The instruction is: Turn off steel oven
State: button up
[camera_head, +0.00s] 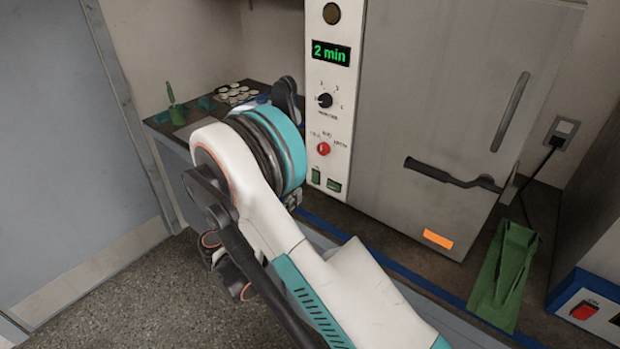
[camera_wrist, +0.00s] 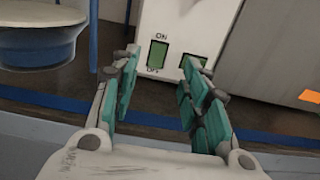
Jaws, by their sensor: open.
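The steel oven (camera_head: 440,100) stands on the counter in the head view, its door shut. Its white control panel (camera_head: 330,75) has a lit green "2 min" display (camera_head: 331,53), a black dial (camera_head: 325,100) and a red knob (camera_head: 323,149). Low on the panel are a green switch (camera_head: 316,176) and a second green piece (camera_head: 334,185). In the wrist view the green switch (camera_wrist: 158,54) is marked ON above and OFF below. My gripper (camera_wrist: 160,67) is open and empty, pointing at the panel's lower edge with the switch between its fingers. The right finger partly covers the second green piece (camera_wrist: 190,63).
A green stand (camera_head: 505,265) is on the counter at right, near another device with a red switch (camera_head: 584,311). The oven's black handle (camera_head: 445,176) sticks out at front. A round stool-like object (camera_wrist: 40,35) is at left in the wrist view.

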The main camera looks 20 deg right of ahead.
jog(key=b+x, duration=0.2)
jog(key=x, duration=0.9)
jog(key=shift+f+b, duration=0.1)
jog(key=shift+b, duration=0.25)
